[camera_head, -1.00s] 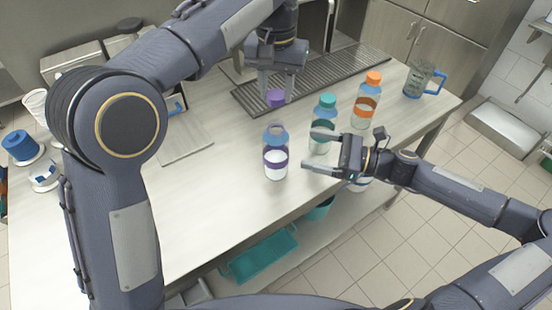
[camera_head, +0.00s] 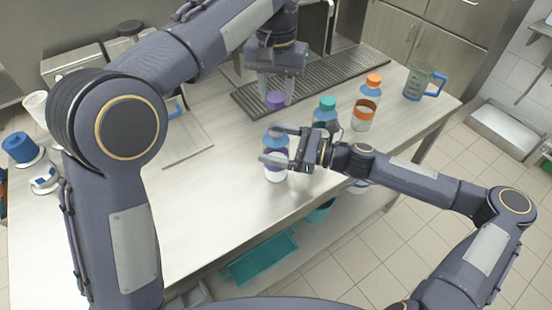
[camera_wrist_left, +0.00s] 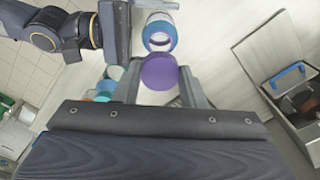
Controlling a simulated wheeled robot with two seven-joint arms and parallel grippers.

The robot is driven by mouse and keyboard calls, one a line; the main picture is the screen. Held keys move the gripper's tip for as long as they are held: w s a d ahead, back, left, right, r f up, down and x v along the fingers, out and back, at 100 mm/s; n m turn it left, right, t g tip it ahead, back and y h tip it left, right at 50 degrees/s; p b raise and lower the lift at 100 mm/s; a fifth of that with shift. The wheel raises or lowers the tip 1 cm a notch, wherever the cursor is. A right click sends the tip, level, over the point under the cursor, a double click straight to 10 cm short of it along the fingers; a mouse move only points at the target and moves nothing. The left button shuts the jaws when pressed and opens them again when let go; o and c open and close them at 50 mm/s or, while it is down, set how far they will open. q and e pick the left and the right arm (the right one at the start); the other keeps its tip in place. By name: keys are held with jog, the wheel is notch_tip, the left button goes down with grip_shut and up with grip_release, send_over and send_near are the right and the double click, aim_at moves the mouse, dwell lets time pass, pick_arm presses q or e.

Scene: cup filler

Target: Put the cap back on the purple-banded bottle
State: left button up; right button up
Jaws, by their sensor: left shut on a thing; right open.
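The purple-banded bottle (camera_head: 275,176) stands upright and uncapped on the table, clear with a blue neck; its open mouth shows in the left wrist view (camera_wrist_left: 160,34). My left gripper (camera_head: 276,98) is shut on the purple cap (camera_head: 275,101) and holds it above and behind the bottle, apart from it. The cap also shows in the left wrist view (camera_wrist_left: 159,72). My right gripper (camera_head: 277,145) is open, its fingers at the bottle's upper body, one passing in front of it. I cannot tell whether they touch it. Part of the purple band is hidden.
A teal-capped bottle (camera_head: 326,110) stands behind my right gripper, and an orange-capped bottle (camera_head: 366,104) is further right. A blue-handled pitcher (camera_head: 420,82) stands at the right end. A drip grate (camera_head: 330,77) lies at the back.

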jog(key=shift+x, duration=0.95)
jog(key=c, duration=1.5)
pick_arm(q)
send_over(276, 126)
jog(key=shift+s+f, duration=0.1)
jog(key=shift+f, duration=2.35)
pick_arm(e)
jog(key=shift+o, duration=0.2)
pick_arm(q)
jog(key=shift+f, duration=0.1)
jog(key=shift+f, duration=0.8)
jog(key=shift+f, duration=0.6)
